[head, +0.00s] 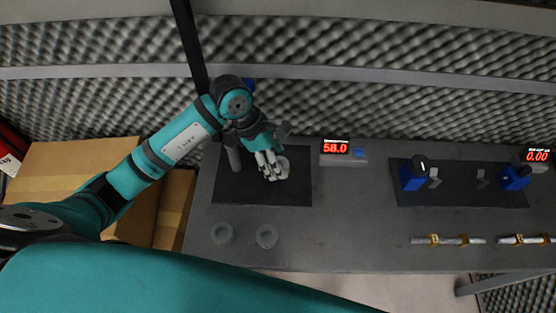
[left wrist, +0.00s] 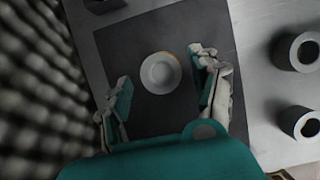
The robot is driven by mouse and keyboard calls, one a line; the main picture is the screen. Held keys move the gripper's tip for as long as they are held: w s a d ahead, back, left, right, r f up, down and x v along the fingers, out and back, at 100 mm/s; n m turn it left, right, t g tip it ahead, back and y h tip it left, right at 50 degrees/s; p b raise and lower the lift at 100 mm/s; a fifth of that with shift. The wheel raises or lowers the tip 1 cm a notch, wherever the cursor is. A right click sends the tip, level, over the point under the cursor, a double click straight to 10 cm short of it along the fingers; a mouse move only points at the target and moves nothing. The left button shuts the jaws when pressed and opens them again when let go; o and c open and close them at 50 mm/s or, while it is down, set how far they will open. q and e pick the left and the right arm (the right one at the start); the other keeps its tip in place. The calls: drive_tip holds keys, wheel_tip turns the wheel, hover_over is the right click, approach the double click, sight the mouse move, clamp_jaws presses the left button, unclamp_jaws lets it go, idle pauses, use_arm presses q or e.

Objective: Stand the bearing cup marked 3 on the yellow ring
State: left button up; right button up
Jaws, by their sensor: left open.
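My left gripper (head: 268,166) is open above the dark mat at the left of the table. In the left wrist view its fingers (left wrist: 163,92) stand on either side of a pale round cup (left wrist: 160,74), with gaps visible between cup and fingers. The cup also shows beside the fingertips in the head view (head: 283,168). A thin yellow-orange edge (left wrist: 174,56) shows at the cup's upper right rim, probably the yellow ring, mostly hidden. Two other grey cups (head: 222,234) (head: 267,236) stand in front of the mat. No number is readable on any cup. My right gripper is not in view.
A grey post (head: 234,158) stands on the mat (head: 230,190) left of the gripper. A display reading 58.0 (head: 336,148) is to the right. Blue fixtures (head: 412,175) stand on a second mat; rods with yellow bands (head: 448,240) lie in front. The middle front table is clear.

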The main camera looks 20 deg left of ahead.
use_arm(q)
drive_tip(key=b+v, duration=0.2)
drive_tip(key=v, duration=0.8)
drive_tip(key=shift+r, duration=0.3)
drive_tip(key=shift+s+a, duration=0.15)
